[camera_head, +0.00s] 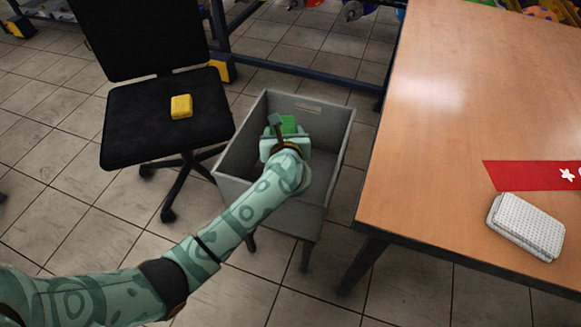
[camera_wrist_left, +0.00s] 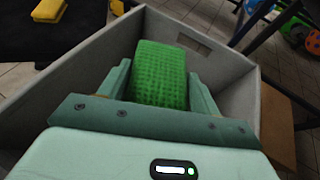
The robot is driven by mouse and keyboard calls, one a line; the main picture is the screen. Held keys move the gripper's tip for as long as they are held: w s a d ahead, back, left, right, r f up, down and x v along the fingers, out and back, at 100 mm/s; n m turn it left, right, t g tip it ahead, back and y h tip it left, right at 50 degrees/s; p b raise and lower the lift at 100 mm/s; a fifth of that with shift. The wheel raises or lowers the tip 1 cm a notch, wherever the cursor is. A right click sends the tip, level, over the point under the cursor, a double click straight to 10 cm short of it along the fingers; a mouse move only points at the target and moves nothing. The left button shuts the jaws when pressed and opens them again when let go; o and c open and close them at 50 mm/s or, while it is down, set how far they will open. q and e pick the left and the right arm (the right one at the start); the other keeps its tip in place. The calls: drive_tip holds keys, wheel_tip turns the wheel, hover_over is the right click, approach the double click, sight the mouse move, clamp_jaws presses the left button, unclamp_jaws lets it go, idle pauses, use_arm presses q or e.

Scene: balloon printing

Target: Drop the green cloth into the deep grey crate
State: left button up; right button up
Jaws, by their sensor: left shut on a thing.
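The green cloth (camera_wrist_left: 160,72) is a folded, textured block held between the fingers of my left gripper (camera_wrist_left: 158,85). In the head view the cloth (camera_head: 288,124) shows just past my left gripper (camera_head: 283,130), partly hidden by it. The deep grey crate (camera_head: 338,140) is open at the top, with a slot in its far wall. My left gripper is over the crate's opening, and the crate's walls surround the cloth in the left wrist view (camera_wrist_left: 232,80). I cannot tell how far the cloth is above the crate floor. My right gripper is not in view.
A black chair (camera_head: 140,125) with a yellow folded cloth (camera_head: 181,106) on its seat stands left of the crate. A wooden table (camera_head: 440,120) stands to the right, with a white folded cloth (camera_head: 525,227) and a red banner (camera_head: 530,175) on it. A dark rail runs behind.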

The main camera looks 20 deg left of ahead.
use_arm(q)
drive_tip(key=shift+f, duration=0.2)
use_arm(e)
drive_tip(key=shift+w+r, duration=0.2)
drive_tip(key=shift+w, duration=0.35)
use_arm(q)
drive_tip(key=o, duration=1.1)
drive_tip(key=shift+c, duration=0.2)
drive_tip(key=shift+s, duration=0.1)
drive_tip(key=p+v, duration=0.7)
drive_tip(key=v, duration=0.9)
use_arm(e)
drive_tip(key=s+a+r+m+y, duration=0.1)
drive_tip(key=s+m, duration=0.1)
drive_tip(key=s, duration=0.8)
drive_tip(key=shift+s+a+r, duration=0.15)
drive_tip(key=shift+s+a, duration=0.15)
